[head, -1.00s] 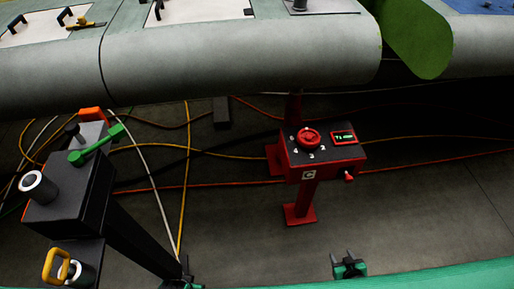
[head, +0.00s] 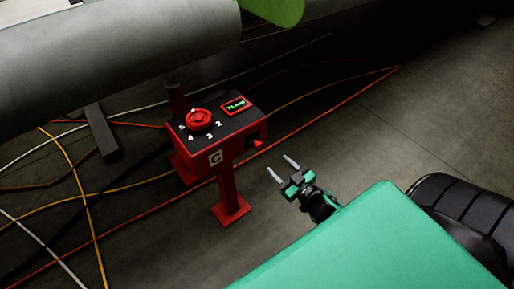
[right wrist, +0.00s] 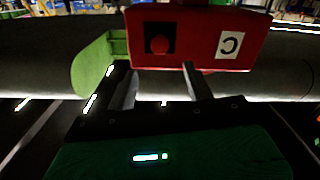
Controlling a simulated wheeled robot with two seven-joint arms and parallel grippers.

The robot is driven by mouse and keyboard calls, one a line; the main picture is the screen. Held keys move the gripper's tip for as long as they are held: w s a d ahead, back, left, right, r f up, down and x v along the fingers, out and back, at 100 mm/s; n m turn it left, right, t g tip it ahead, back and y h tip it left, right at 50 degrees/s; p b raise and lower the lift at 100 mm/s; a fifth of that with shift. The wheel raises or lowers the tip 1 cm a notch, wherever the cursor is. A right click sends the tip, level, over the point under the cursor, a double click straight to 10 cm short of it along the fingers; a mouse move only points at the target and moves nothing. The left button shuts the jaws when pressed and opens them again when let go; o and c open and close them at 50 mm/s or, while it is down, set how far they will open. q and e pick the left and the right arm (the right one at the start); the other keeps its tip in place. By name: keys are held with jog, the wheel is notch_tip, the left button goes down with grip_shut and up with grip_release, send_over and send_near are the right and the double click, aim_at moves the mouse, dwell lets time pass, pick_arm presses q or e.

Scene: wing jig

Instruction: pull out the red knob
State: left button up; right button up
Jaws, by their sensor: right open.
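The red box marked C (head: 222,140) stands on a red post. A small red knob (head: 257,143) sticks out of its front face at the right end. In the right wrist view the knob (right wrist: 159,45) shows on the front of the box, upper middle. A round red dial (head: 200,120) with numbers around it sits on top of the box. My right gripper (head: 280,166) is open and empty, in front of and to the right of the box, apart from the knob. In the right wrist view its fingers (right wrist: 160,82) point towards the box, below the knob. My left gripper is out of view.
A small lit display (head: 236,105) is on the box top. The grey wing (head: 110,65) runs above and behind the box. Cables (head: 85,195) cross the floor on the left.

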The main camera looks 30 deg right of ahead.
aim_at(260, 147)
jog(key=w, duration=0.7)
jog(key=w+a, duration=0.1)
jog(key=w, duration=0.3)
jog(key=shift+w+b, duration=0.25)
jog(key=shift+b, duration=0.15)
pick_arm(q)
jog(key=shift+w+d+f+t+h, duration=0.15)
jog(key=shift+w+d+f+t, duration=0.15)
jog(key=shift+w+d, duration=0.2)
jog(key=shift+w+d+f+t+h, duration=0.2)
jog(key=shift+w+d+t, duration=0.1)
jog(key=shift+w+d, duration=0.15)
pick_arm(e)
jog(key=shift+w, duration=0.25)
jog(key=shift+c, duration=0.2)
